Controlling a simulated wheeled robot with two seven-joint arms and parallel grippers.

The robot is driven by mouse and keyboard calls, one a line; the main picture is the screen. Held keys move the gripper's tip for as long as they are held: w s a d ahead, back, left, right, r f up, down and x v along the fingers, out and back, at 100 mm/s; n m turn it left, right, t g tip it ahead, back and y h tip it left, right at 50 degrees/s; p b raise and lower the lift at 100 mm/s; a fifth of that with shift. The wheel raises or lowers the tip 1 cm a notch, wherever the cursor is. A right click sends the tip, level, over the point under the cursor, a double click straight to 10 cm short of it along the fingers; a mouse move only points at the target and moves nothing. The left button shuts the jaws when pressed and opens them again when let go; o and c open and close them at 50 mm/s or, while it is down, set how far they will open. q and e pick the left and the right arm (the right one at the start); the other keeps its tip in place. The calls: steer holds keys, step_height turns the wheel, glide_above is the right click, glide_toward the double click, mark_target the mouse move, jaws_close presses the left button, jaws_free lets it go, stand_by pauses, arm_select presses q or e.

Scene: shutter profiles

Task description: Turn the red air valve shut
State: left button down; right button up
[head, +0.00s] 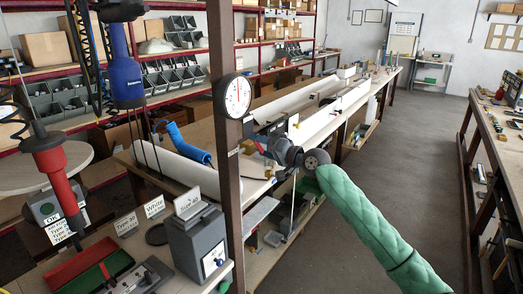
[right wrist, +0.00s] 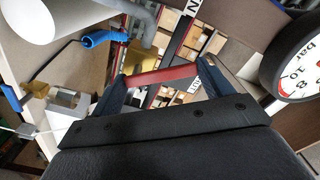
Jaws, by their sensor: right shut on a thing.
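My right gripper (head: 262,146) reaches in at the end of the green-sleeved arm, beside the brown post below the pressure gauge (head: 232,96). In the right wrist view its two dark fingers (right wrist: 163,80) stand on either side of a red bar, the valve handle (right wrist: 165,75), and are shut on it. The handle lies crosswise between the fingers. A brass body (right wrist: 138,58) shows just behind it, with a grey pipe (right wrist: 143,22) beyond. In the head view the gripper and post mostly hide the valve; a bit of brass (head: 248,147) shows. My left gripper is in neither view.
The gauge (right wrist: 298,62) is close to the right of the gripper in the wrist view. A blue coiled hose (head: 188,143) and a white profile (head: 175,168) lie on the bench behind the post. A grey box (head: 198,240) stands at the front. The aisle floor (head: 410,130) is clear.

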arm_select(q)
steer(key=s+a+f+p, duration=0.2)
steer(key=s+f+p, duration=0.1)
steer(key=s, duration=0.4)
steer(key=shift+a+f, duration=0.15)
arm_select(e)
steer(key=shift+w+d+r+m, duration=0.1)
steer(key=shift+w+d+m, duration=0.15)
steer(key=shift+m, duration=0.95)
steer(key=shift+w+d+r+m, duration=0.15)
steer(key=shift+w+m, duration=0.15)
steer(key=shift+m, duration=0.9)
steer(key=shift+w+d+r+m, duration=0.1)
steer(key=shift+w+d+m, duration=0.15)
steer(key=shift+m, duration=0.95)
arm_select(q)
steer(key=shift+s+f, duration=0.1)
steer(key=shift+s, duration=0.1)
arm_select(e)
steer(key=o, duration=1.4)
steer(key=shift+f, duration=0.1)
steer(key=shift+c, duration=0.2)
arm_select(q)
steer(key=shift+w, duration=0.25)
